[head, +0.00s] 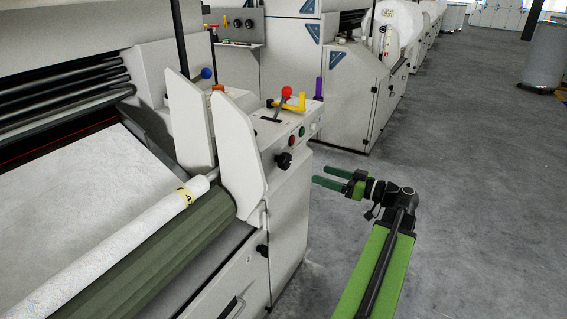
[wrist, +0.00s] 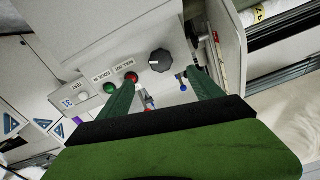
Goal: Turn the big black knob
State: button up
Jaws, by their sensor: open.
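The big black knob (head: 283,160) is on the front of the pale machine's control box, below the red and green buttons. Nothing hides the knob in either view.
A red button (head: 291,140) and a green button (head: 302,132) sit close to the knob. A yellow handle (head: 293,104) and a red-topped lever (head: 284,100) rise from the box top. A smaller black knob (head: 262,250) is lower down. Open grey floor (head: 470,180) lies right.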

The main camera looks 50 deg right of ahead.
aim_at(288, 164)
jog(key=x, duration=1.4)
jog(key=shift+w+a, duration=0.25)
jog(key=c, duration=1.2)
jog(key=shift+d, duration=0.15)
jog(key=shift+c, duration=0.8)
